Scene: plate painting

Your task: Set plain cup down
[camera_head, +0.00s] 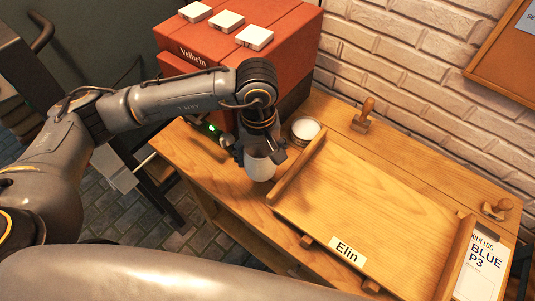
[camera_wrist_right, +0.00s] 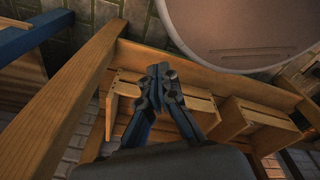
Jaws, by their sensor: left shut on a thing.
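The plain cup (camera_head: 260,168) is white and looks upright. My left gripper (camera_head: 262,150) is shut on it from above, and its fingers hide the upper part of the cup. The cup is over the wooden table (camera_head: 215,168), just left of the tray marked "Elin" (camera_head: 385,205). I cannot tell whether its base touches the table. In the right wrist view my right gripper (camera_wrist_right: 159,72) has its fingertips together with nothing visible between them, in front of wooden framework.
A round container with white contents (camera_head: 305,130) stands close behind the cup. A red kiln-like box (camera_head: 240,55) with white tiles on top is at the back. Wooden stamps (camera_head: 363,115) and a "KILN LOG" sheet (camera_head: 480,268) lie farther right. The tray's middle is bare.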

